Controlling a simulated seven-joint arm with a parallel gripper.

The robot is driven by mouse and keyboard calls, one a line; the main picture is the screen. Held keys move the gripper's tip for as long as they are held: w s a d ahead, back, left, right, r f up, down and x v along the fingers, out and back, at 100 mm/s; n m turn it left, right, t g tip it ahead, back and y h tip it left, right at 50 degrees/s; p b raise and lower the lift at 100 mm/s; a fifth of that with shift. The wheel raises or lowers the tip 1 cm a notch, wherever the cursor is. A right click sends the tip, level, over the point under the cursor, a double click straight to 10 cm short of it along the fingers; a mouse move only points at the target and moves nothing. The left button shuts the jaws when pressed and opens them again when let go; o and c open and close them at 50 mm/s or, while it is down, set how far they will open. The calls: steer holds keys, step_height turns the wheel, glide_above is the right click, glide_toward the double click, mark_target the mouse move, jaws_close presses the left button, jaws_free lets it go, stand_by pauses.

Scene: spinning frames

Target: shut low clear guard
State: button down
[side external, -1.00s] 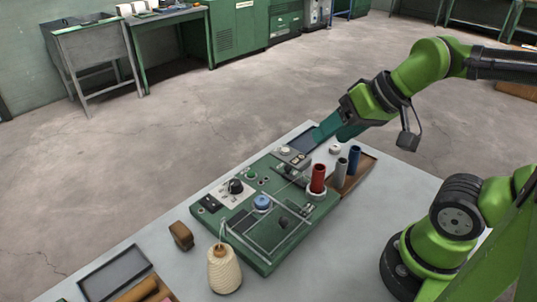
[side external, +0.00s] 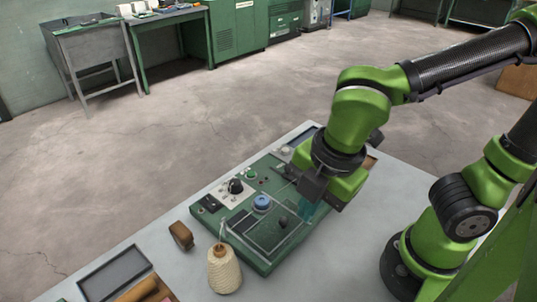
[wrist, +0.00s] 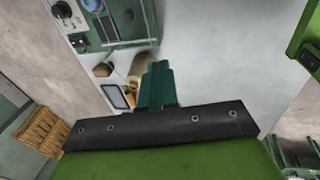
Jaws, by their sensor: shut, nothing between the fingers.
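A green control panel (side external: 222,200) lies on the pale table, with a black knob (side external: 235,186) and a blue round cap (side external: 262,203). The low clear guard (side external: 262,240) is a see-through sheet with pale edges over the panel's near part; I cannot tell how far it is tilted. My gripper (side external: 304,218) points down at the panel's right side, by the guard's right end. Its teal fingers are together and empty; whether they touch the guard is unclear.
A cream thread cone (side external: 224,270) stands close to the panel's near left corner. A brown block (side external: 181,236) and a dark-framed tray (side external: 113,273) lie farther left. My arm hides the bobbins at the right.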

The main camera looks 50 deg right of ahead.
steer(key=a+n, duration=0.1)
steer(key=n, duration=0.3)
steer(key=n+h, duration=0.2)
steer(key=n, duration=0.6)
glide_above(285, 233)
steer(key=s, duration=0.1)
steer(key=shift+s+a+f, duration=0.1)
steer(key=shift+a+f, duration=0.05)
steer(key=shift+f, duration=2.5)
steer(key=shift+s+a+f, duration=0.1)
steer(key=shift+f, duration=2.5)
steer(key=shift+w, duration=0.1)
steer(key=w, duration=0.8)
steer(key=shift+w, duration=0.35)
